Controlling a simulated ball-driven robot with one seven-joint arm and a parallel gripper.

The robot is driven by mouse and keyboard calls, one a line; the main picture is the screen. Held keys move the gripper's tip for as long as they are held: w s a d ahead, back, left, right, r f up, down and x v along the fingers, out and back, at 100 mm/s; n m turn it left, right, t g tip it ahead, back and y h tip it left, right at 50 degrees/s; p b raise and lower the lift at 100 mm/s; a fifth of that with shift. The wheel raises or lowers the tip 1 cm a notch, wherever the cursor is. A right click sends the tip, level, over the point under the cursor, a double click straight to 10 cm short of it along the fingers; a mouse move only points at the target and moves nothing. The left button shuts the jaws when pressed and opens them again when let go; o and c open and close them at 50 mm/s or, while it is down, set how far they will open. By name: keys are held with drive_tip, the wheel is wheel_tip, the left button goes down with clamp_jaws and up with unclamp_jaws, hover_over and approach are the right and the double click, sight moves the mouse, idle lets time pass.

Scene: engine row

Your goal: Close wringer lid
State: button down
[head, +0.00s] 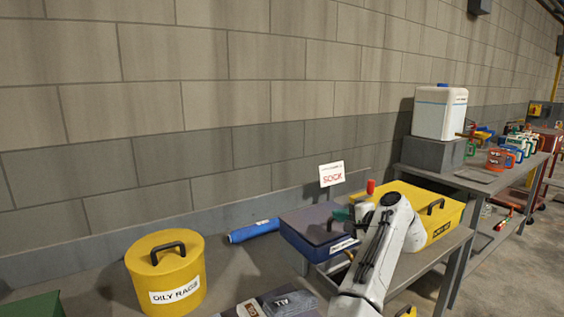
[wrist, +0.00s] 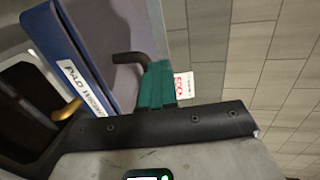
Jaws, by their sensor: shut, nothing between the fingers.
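The wringer is a blue box (head: 312,246) with a white label, on the bench in the middle of the head view. Its dark grey-purple lid (head: 305,221) lies flat over the top, and I see no clear gap under it. In the wrist view the labelled blue wall (wrist: 62,50) and the lid (wrist: 100,28) with its black handle (wrist: 128,57) are at the upper left. My gripper (head: 342,215) has green fingers, shut and empty, at the lid's right side. In the wrist view the fingertips (wrist: 158,72) are right by the handle; contact is unclear.
A yellow oily-rags can (head: 166,275) stands to the left, with a blue roll (head: 254,231) behind. A yellow case (head: 445,221) is right of my arm. A white sock sign (head: 332,174) stands behind the wringer, near the wall. Dark packets (head: 285,303) lie in front.

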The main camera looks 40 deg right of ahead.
drive_tip(key=shift+s+f, duration=0.15)
drive_tip(key=shift+f, duration=0.6)
